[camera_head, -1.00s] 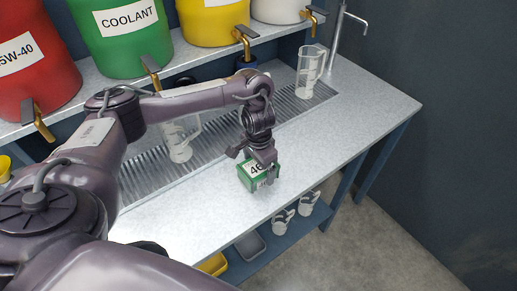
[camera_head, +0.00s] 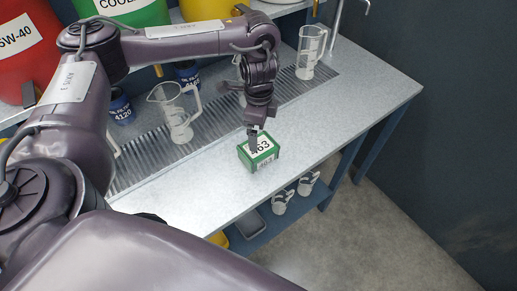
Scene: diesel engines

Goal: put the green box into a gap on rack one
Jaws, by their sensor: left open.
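A green box (camera_head: 262,161) with a white label reading 463 sits on the metal workbench (camera_head: 340,115), near its front edge. My left gripper (camera_head: 258,136) points down at the top of the box. It is open, and one dark finger overlaps the far part of the label. I cannot tell whether that finger touches the box. The other finger is hard to make out. My right gripper is out of view. No rack marked one is visible.
A clear jug (camera_head: 173,113) and a tall measuring jug (camera_head: 310,52) stand on the slatted drain strip, with blue filters (camera_head: 120,105) behind. Metal cups (camera_head: 281,201) sit on the lower shelf. The bench's right part is clear.

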